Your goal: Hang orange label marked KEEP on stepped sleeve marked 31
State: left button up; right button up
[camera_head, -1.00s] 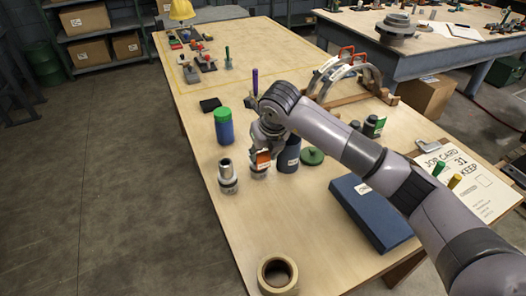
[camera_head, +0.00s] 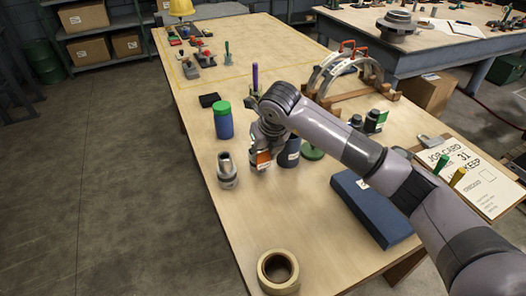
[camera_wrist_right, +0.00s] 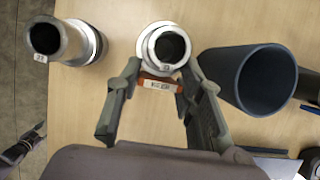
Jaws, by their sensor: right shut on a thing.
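My right gripper (camera_wrist_right: 155,88) is shut on the orange label (camera_wrist_right: 158,83), which also shows in the head view (camera_head: 263,158). The label is at the near side of a silver stepped sleeve (camera_wrist_right: 165,47). I cannot tell whether it touches or hangs on it. In the head view the label and gripper mostly hide this sleeve. Its small tag is too small to read surely. A second stepped sleeve (camera_head: 227,171) stands upright to the left, also in the wrist view (camera_wrist_right: 62,40). A dark jointed part (camera_wrist_right: 20,150), possibly my left gripper, shows at the lower left.
A dark blue cup (camera_wrist_right: 257,78) stands close right of the label. A green-capped bottle (camera_head: 223,121), a tape roll (camera_head: 278,271), a blue case (camera_head: 371,208) and the job card (camera_head: 468,175) are around.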

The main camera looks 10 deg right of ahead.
jog(key=o, duration=1.3)
jog(key=shift+r+p, duration=1.9)
jog(key=shift+r, duration=2.1)
